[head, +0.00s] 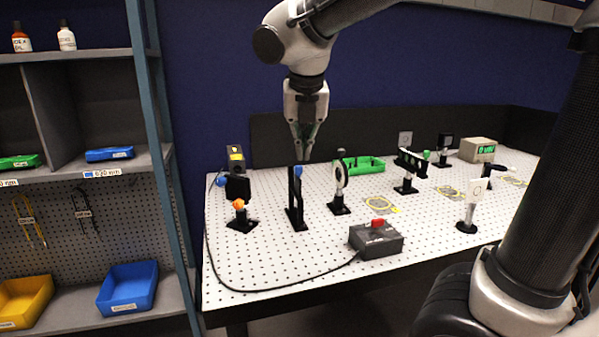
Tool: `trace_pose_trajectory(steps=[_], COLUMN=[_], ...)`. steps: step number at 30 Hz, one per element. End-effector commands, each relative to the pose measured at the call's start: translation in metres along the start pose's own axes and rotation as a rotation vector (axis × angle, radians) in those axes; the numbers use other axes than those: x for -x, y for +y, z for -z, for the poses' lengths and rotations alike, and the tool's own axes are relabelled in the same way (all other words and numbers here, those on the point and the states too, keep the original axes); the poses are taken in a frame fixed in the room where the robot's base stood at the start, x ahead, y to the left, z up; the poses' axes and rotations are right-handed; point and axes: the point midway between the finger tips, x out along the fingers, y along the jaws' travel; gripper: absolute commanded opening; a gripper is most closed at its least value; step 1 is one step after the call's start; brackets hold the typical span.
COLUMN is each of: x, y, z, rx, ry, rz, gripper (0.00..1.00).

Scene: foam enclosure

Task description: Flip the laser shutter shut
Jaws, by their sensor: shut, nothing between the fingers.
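My gripper (304,154) points down above the optical table (280,255), shut and empty. In the picture its fingertips are just above a blue knob (298,171) on top of a tall black post mount (296,203). I cannot tell whether they touch it. To the left stands a black plate on a mount (238,188) with an orange knob (238,204). Behind that plate is a dark box with a yellow label (236,157), which looks like the laser. No label shows which of the two knobbed mounts is the laser shutter, and I cannot tell their flap positions.
A round optic mount (340,180) stands close right of the blue-knobbed post. More optics and a green tray (360,164) stand behind. A shelf (60,183) is at left.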

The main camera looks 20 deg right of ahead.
Motion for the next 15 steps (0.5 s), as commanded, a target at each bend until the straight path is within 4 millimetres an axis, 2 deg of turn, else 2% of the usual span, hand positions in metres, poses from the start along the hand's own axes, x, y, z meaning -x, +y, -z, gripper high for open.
trace_pose_trajectory(steps=[11,15], x=[-0.001,-0.01], y=[0.0,-0.001], z=[0.0,0.001], rx=[0.02,0.019], ry=[0.001,0.003], rz=[0.0,0.003], gripper=[0.0,0.0])
